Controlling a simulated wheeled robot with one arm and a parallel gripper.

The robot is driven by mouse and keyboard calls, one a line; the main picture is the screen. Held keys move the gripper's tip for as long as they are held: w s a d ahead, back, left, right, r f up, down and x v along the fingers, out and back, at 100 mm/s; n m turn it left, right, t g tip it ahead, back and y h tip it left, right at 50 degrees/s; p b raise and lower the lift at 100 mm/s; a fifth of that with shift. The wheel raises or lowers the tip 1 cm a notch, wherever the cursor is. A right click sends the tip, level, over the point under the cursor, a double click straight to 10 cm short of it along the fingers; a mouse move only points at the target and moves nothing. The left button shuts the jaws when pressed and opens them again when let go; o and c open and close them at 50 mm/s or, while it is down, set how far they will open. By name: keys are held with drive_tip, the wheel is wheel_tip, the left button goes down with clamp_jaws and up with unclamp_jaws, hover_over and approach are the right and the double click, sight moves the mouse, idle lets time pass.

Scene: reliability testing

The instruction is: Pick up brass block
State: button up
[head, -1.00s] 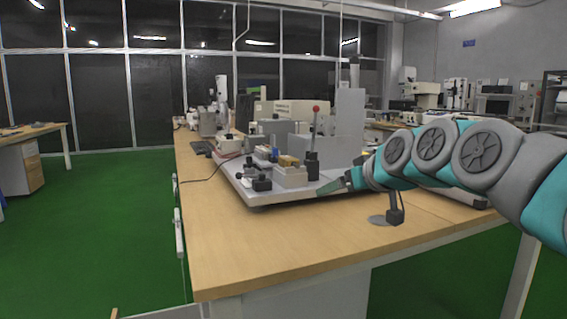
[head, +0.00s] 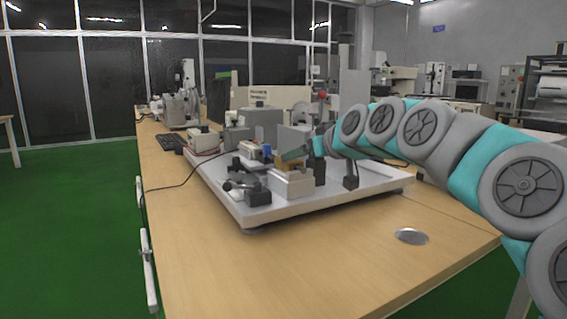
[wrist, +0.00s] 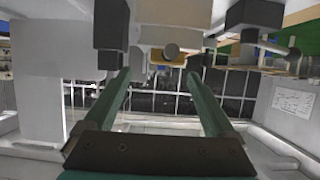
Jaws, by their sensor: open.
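The brass block (head: 289,166) is a small golden-brown piece on top of a light grey block on the test rig's white base plate. The brass block's yellow surface (wrist: 179,60) shows beyond the fingertips, near a round grey knob. I cannot tell whether a finger touches it.
The white base plate (head: 328,202) carries black clamps (head: 258,195), a red-knobbed lever and upright grey plates close to my arm. A black cable runs left over the wooden table (head: 215,258).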

drive_tip(key=x, duration=0.5)
drive_tip(key=shift+s+a+f, duration=0.1)
drive_tip(key=shift+a+f, duration=0.15)
drive_tip(key=shift+a, duration=0.2)
drive_tip(key=shift+w+a+f, duration=0.15)
drive_tip(key=shift+w+a, duration=0.15)
drive_tip(key=shift+w, duration=0.1)
clamp_jaws()
idle(0.3)
